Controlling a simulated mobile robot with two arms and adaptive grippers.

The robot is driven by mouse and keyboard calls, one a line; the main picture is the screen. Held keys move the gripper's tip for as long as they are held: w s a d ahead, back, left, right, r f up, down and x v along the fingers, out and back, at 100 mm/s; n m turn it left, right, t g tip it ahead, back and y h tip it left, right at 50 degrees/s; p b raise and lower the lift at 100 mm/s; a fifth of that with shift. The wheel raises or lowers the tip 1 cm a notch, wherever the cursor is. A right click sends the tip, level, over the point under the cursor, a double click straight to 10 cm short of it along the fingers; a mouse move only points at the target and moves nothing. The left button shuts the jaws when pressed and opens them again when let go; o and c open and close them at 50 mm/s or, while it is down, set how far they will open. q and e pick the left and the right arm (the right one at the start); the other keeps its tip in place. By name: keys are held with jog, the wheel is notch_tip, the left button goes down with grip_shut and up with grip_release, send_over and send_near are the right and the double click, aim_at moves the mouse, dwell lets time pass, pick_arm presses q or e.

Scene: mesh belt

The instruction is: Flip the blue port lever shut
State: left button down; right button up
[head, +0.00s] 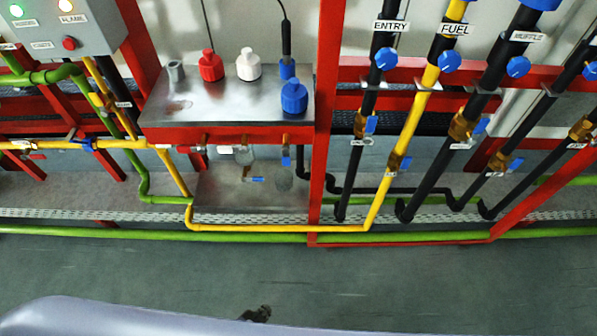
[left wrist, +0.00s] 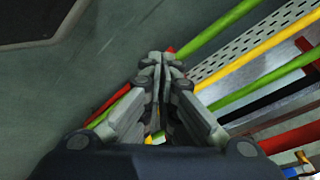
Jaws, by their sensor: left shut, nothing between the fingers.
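A metal tank (head: 225,95) behind a red beam carries red, white and blue caps. Below the blue cap (head: 294,97), a small blue lever (head: 286,160) hangs under a brass valve. Another small blue handle (head: 257,179) lies sideways lower down; I cannot tell for sure which one is the port lever. My left gripper (head: 258,313) shows only as a small dark tip near the bottom edge, over the floor and well apart from the levers. In the left wrist view the left gripper (left wrist: 163,58) has its fingers together and empty. My right gripper is not in view.
A red lever (head: 183,149) and a white lever (head: 225,149) sit left of the blue one. Yellow (head: 275,228) and green pipes run low across the front. A red upright (head: 322,120) stands close on the right, with labelled pipes beyond. The floor (head: 400,285) in front is clear.

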aim_at(286, 157)
pick_arm(q)
jog(key=w+d+r+m+t+h+b, duration=0.1)
jog(key=w+d+r+m+t+b, duration=0.25)
jog(key=w+d+r, duration=0.5)
jog(key=w+r+m+t+b, duration=0.1)
jog(key=w+r+m+t, duration=0.1)
jog(key=r, duration=0.8)
jog(key=w+d+r+m+t+h+b, duration=0.1)
jog(key=w+r+m+t, duration=0.2)
jog(key=r, duration=0.7)
jog(key=w+d+r+m+t+b, duration=0.1)
jog(key=w+r+m+t+b, duration=0.1)
jog(key=r, duration=0.9)
jog(key=shift+w+m+t+h, duration=0.45)
jog(key=shift+w+m, duration=0.2)
jog(key=shift+w, duration=0.45)
jog(key=w+a+p, duration=0.1)
jog(key=w+p, duration=0.2)
jog(key=w, duration=0.6)
jog(key=shift+w+a, duration=0.15)
jog(key=shift+w, duration=0.05)
